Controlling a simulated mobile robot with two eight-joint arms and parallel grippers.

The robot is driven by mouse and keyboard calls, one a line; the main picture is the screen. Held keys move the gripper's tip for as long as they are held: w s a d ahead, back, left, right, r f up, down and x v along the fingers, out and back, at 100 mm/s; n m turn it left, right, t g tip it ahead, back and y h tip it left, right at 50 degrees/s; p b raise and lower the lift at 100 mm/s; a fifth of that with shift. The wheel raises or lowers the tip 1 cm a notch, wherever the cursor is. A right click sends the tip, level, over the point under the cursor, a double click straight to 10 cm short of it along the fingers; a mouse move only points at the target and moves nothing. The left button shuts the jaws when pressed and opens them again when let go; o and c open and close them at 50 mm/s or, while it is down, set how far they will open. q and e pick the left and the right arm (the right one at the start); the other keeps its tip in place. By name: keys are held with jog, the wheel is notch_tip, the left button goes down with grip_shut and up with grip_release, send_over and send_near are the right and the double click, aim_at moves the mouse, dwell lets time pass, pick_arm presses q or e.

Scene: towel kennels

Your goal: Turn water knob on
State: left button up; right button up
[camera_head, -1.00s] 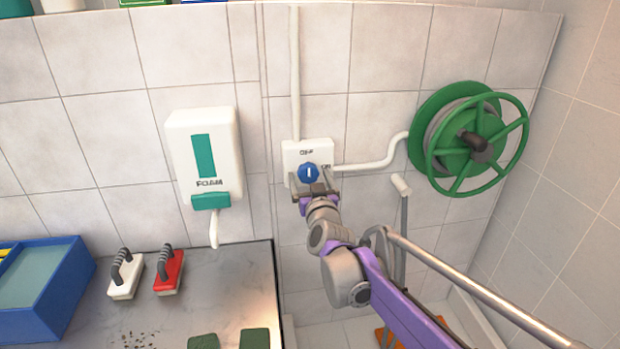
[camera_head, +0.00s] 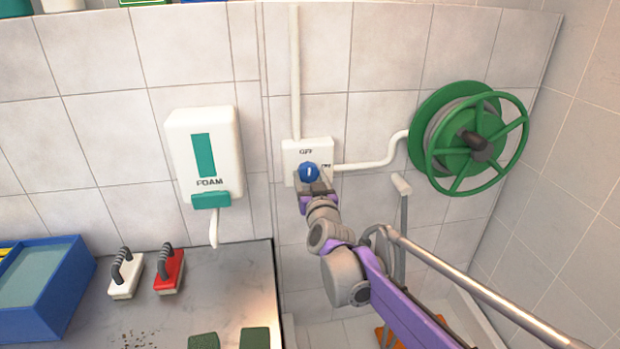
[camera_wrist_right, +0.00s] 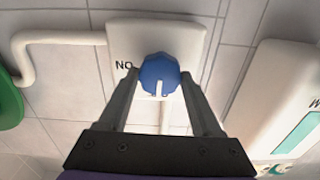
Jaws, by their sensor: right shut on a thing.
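The blue water knob (camera_head: 309,172) sits on a white wall plate (camera_head: 292,150) lettered OFF above the knob and ON to its right. The white mark on the knob points up toward OFF. My right gripper (camera_head: 313,184) is shut on the knob from below and in front. In the right wrist view the plate appears upside down, and the knob (camera_wrist_right: 159,73) lies between the two finger tips (camera_wrist_right: 159,84), its white mark toward the camera's bottom edge. My left gripper is not in view.
A white pipe (camera_head: 370,166) runs from the plate to a green hose reel (camera_head: 466,150) on the right. A foam dispenser (camera_head: 205,150) hangs at left. Below it, a counter (camera_head: 235,285) holds a white brush (camera_head: 125,277), a red brush (camera_head: 169,274) and a blue bin (camera_head: 45,305).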

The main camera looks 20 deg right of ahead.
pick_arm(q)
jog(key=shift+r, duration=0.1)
pick_arm(e)
jog(key=m+p, duration=0.1)
jog(key=m, duration=0.3)
jog(key=shift+r, duration=0.1)
jog(key=m+p, duration=0.2)
jog(key=m, duration=0.2)
jog(key=shift+m, duration=0.4)
jog(key=m+p, duration=0.2)
jog(key=m, duration=0.3)
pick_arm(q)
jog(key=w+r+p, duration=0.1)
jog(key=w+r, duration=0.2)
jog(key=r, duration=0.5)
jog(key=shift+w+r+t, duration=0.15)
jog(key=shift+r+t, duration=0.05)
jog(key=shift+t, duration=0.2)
pick_arm(e)
jog(key=shift+m, duration=1.8)
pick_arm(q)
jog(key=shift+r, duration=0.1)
pick_arm(e)
jog(key=shift+m, duration=0.3)
jog(key=o, duration=1.4)
